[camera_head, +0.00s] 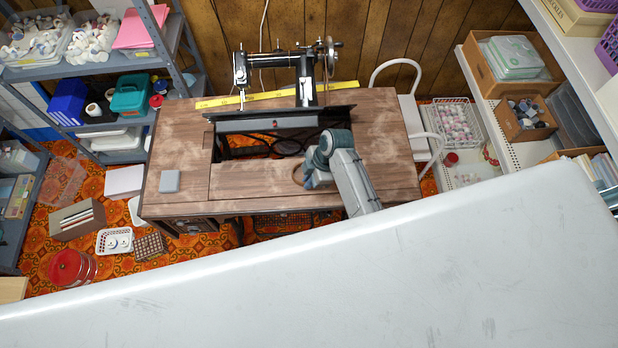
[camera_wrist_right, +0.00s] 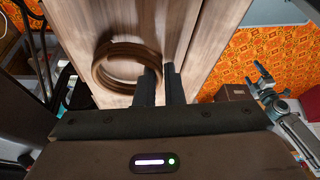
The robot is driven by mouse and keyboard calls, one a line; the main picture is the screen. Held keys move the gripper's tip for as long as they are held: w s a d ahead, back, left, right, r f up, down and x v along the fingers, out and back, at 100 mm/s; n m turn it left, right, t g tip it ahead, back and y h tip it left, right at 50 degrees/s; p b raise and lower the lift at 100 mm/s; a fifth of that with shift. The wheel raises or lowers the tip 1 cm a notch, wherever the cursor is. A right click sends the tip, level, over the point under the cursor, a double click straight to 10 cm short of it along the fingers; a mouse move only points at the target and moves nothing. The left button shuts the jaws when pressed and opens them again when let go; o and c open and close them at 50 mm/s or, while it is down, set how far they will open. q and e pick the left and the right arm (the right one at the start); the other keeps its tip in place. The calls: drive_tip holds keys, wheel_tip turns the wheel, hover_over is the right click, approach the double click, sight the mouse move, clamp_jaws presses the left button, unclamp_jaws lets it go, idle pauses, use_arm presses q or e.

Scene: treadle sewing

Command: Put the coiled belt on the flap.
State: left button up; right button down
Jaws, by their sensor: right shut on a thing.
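The coiled belt is a brown ring (camera_wrist_right: 98,72) in my right wrist view. In the head view only a sliver of it shows beside the right gripper (camera_head: 305,180). That gripper (camera_wrist_right: 160,84) is shut on the coil's near right edge. The coil is over the wooden strip (camera_head: 250,181) at the front of the sewing table, which looks like the flap. I cannot tell whether the coil touches the wood. A grey jointed arm (camera_wrist_right: 296,127) at the wrist view's right edge looks like my left arm; its jaws are too small to read.
A black sewing machine (camera_head: 306,80) stands at the back of the table (camera_head: 178,145), behind an open slot. A yellow tape measure (camera_head: 240,98) lies beside it. A white chair (camera_head: 418,122) stands at the right.

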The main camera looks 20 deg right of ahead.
drive_tip(key=shift+f, duration=0.1)
drive_tip(key=c, duration=1.5)
unclamp_jaws()
drive_tip(key=shift+c, duration=0.2)
drive_tip(key=b+v, duration=0.2)
drive_tip(key=v, duration=1)
